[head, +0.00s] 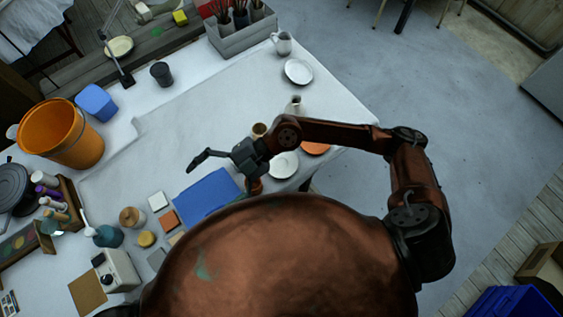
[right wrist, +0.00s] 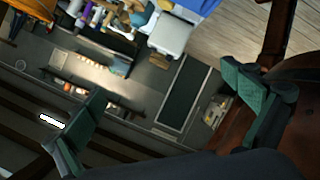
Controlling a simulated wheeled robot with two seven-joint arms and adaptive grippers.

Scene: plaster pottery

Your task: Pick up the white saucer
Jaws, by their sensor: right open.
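One white saucer (head: 283,165) lies near the front right edge of the table, just right of my right wrist in the head view. Another white saucer (head: 298,71) lies farther back, near the far right edge, and looks empty. My right gripper (head: 222,172) is open, with its fingers spread above the blue mat side of the table, left of the nearer saucer and apart from it. In the right wrist view its two green-padded fingers (right wrist: 170,115) are wide apart with nothing between them, and no saucer shows there. My left gripper is not in view.
An orange saucer (head: 316,149) lies beside the nearer white one. A small cup (head: 294,105) and a pitcher (head: 282,43) stand near the right edge. A blue mat (head: 208,194) lies left of the arm. The table middle is clear.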

